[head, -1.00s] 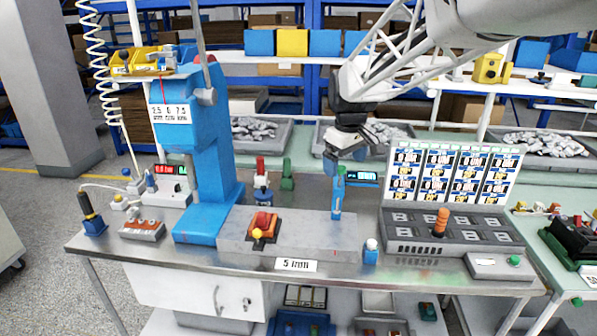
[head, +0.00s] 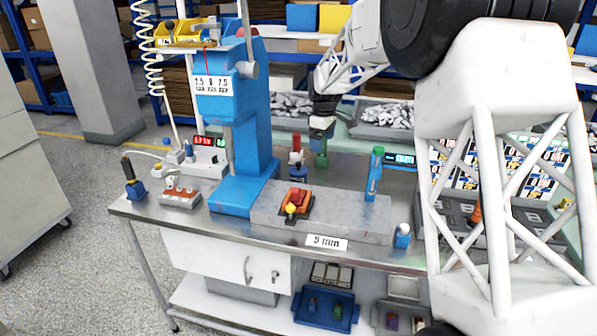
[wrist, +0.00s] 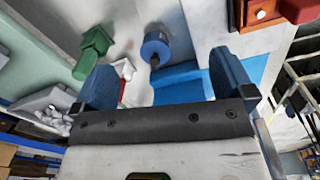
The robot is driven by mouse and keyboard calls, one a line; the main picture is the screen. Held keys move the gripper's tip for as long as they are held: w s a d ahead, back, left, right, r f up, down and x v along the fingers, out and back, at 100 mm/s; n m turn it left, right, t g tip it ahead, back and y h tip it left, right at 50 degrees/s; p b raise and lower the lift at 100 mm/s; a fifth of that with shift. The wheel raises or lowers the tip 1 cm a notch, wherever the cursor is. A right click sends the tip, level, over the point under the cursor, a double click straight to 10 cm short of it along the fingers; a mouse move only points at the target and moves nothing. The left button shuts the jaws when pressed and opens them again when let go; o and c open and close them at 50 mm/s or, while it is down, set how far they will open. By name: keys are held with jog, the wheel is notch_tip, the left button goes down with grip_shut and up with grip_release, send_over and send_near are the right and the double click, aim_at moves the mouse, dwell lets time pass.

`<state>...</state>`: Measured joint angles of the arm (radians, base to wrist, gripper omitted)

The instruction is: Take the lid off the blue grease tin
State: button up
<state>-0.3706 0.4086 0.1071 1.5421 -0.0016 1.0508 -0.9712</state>
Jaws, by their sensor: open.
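The blue grease tin seems to be the small blue round thing behind the grey block in the head view (head: 298,173). In the wrist view the blue tin (wrist: 156,46) shows from above with a short dark piece on it, probably the lid's knob. My gripper (head: 321,131) is above and behind it, near a green block (head: 321,157). In the wrist view my gripper's two blue fingers (wrist: 165,70) are wide apart with nothing between them.
A red and white thing (head: 296,149) stands close behind the tin. The blue press (head: 240,140) is to the left. The grey block (head: 345,213) with its red switch (head: 297,198) is in front. My arm hides the bench's right part.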

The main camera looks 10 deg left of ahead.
aim_at(299, 164)
jog(key=w+a+f+n, duration=0.1)
jog(key=w+a+f, duration=0.1)
jog(key=a, duration=0.1)
jog(key=w+a+f, duration=0.1)
jog(key=a+f, duration=0.2)
jog(key=w+a+f+n, duration=0.1)
jog(key=w+a+f, duration=0.1)
jog(key=a+f, duration=0.1)
jog(key=shift+w+n, duration=0.3)
jog(key=shift+w, duration=0.05)
jog(key=shift+f, duration=1.25)
jog(key=shift+w+f, duration=0.1)
jog(key=shift+f, duration=2.5)
jog(key=c, duration=0.9)
